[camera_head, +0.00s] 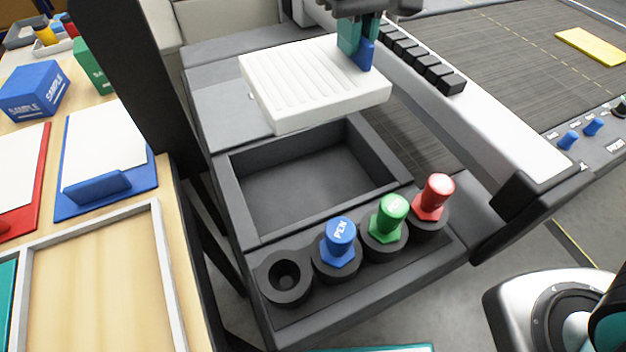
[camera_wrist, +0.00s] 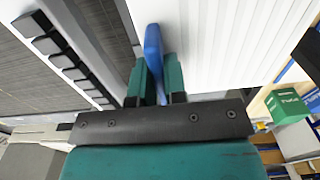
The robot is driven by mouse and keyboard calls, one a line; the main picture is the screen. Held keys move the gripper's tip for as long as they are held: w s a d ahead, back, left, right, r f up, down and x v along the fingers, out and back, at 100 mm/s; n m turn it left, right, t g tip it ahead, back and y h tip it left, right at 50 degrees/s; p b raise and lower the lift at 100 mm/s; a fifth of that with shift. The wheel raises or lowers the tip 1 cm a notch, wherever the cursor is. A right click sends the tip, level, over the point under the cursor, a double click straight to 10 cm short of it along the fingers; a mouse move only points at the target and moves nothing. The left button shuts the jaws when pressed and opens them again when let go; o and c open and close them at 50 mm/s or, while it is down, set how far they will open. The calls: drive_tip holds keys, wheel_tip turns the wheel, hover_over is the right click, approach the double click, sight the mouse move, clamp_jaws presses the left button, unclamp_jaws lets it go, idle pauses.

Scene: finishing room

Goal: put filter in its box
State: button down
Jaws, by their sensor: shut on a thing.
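The filter (camera_head: 315,82) is a white, ribbed, flat block with a blue tab (camera_head: 364,54) at its right end. My gripper (camera_head: 357,42) comes down from the top and is shut on this blue tab. In the wrist view the two teal fingers of my gripper (camera_wrist: 156,75) clasp the tab, and the white ribbed face of the filter (camera_wrist: 220,40) fills the upper right. The filter is above the back part of an open, empty dark grey box (camera_head: 239,191) and appears raised over it. The filter hides part of the box's back side.
In front of the box, a holder row has a blue plug (camera_head: 339,235), a green plug (camera_head: 389,212), a red plug (camera_head: 435,196) and one empty socket (camera_head: 286,280). A conveyor with black blocks (camera_head: 430,68) lies right. A wooden table (camera_head: 110,240) with clipboards stands left.

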sight(354, 64)
drive_tip(key=shift+s+a+f+b, duration=0.15)
drive_tip(key=shift+f, duration=0.3)
drive_tip(key=shift+s+a+f+b, duration=0.1)
drive_tip(key=shift+s+f+b, duration=0.05)
drive_tip(key=shift+f, duration=0.3)
drive_tip(key=shift+w+d+f+b, duration=0.15)
drive_tip(key=shift+f+b, duration=0.2)
drive_tip(key=shift+f, duration=0.2)
drive_tip(key=shift+s+d+f+b, duration=0.15)
drive_tip(key=shift+f+b, duration=0.15)
drive_tip(key=shift+f, duration=0.25)
wheel_tip(354, 64, down, 3)
drive_tip(key=shift+w+r+b, duration=0.1)
drive_tip(key=shift+r+b, duration=0.05)
drive_tip(key=shift+b, duration=0.65)
wheel_tip(354, 64, down, 20)
drive_tip(key=shift+p, duration=0.8)
drive_tip(key=shift+f, duration=0.25)
drive_tip(key=c, duration=1.2)
unclamp_jaws()
drive_tip(key=shift+r, duration=0.1)
drive_tip(key=shift+o, duration=0.2)
drive_tip(key=shift+r, duration=0.1)
